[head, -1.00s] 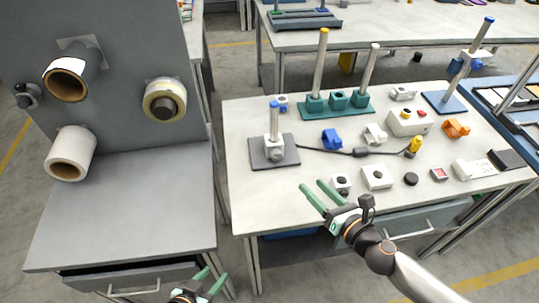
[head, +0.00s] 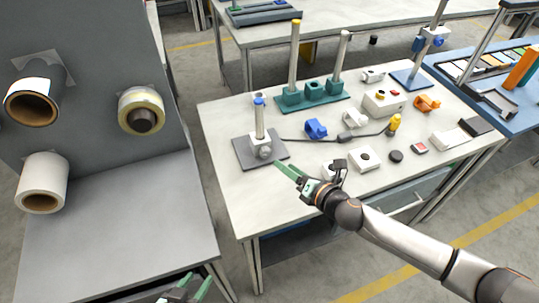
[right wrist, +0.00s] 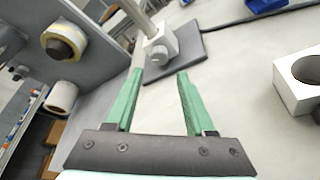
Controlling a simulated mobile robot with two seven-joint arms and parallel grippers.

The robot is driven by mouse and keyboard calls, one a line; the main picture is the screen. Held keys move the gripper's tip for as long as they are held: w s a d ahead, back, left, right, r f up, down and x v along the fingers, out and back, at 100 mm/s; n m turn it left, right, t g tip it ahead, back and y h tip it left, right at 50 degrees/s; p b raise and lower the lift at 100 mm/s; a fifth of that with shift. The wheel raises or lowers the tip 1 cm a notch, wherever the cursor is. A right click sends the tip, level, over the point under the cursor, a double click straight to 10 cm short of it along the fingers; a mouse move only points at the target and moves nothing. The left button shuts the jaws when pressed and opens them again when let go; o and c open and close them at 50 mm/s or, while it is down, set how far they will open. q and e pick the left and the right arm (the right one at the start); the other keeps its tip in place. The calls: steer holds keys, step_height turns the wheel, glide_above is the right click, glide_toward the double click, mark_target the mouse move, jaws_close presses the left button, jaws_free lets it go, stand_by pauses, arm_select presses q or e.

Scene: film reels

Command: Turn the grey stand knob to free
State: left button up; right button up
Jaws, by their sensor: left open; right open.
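The grey stand (head: 236,151) is a dark square base with an upright metal post capped in blue, near the left side of the white table. A pale clamp block on the post carries the round grey knob (head: 265,153), facing the front. The knob also shows in the right wrist view (right wrist: 159,57), beyond my fingertips. My right gripper (head: 283,170) is open and empty, just in front of and to the right of the stand, apart from the knob. It also shows in the right wrist view (right wrist: 158,75). My left gripper (head: 188,287) is open and empty at the bottom edge, low beside the grey bench.
A dark cable (head: 310,139) runs right from near the stand. A blue clamp (head: 316,129), a white clamp (head: 355,118) and a teal stand (head: 312,94) lie behind. A white block (head: 365,158) sits to the right. Table space left of my right gripper is clear.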

mark_target(268, 153)
steer(key=b+x, duration=0.2)
steer(key=x, duration=0.6)
steer(key=shift+w+a+f, duration=0.1)
steer(key=shift+w+a, duration=0.15)
steer(key=shift+w, duration=0.05)
jaws_close()
